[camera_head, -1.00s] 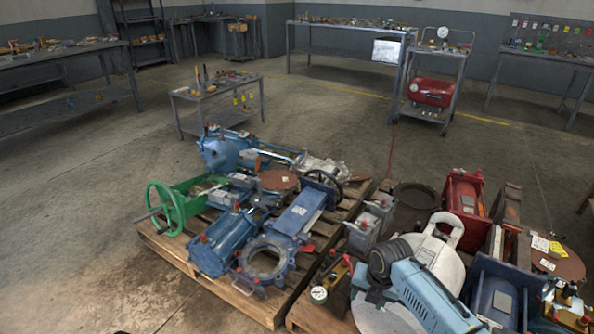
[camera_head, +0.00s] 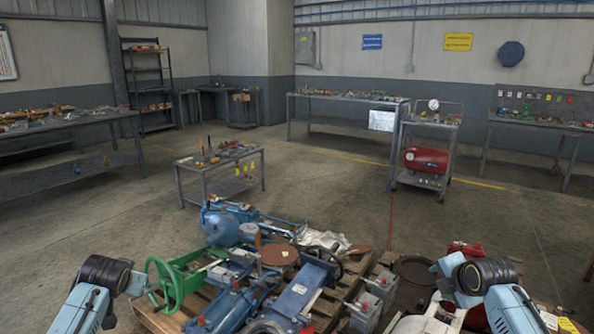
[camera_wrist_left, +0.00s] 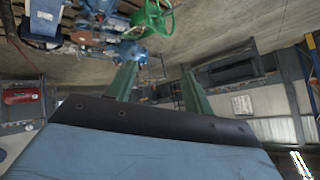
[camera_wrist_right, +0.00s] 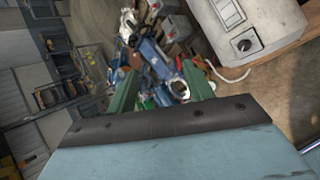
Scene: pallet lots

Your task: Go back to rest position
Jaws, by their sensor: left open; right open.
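In the left wrist view my left gripper (camera_wrist_left: 158,68) shows two green fingers held apart, with nothing between them. In the right wrist view my right gripper (camera_wrist_right: 160,68) also has its green fingers apart and holds nothing. In the head view my two arms show at the lower left and lower right as blue links with black joints. The pallet load lies between and beyond the arms, including a green handwheel valve (camera_head: 172,284) close to my left arm and a blue pump (camera_head: 222,226).
A low metal table (camera_head: 205,170) with tools stands beyond the pallets. A cart with a red tank (camera_head: 425,160) stands at the back right. Workbenches line the walls. The floor around the low table is clear. A pale box with a switch (camera_wrist_right: 245,40) shows in the right wrist view.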

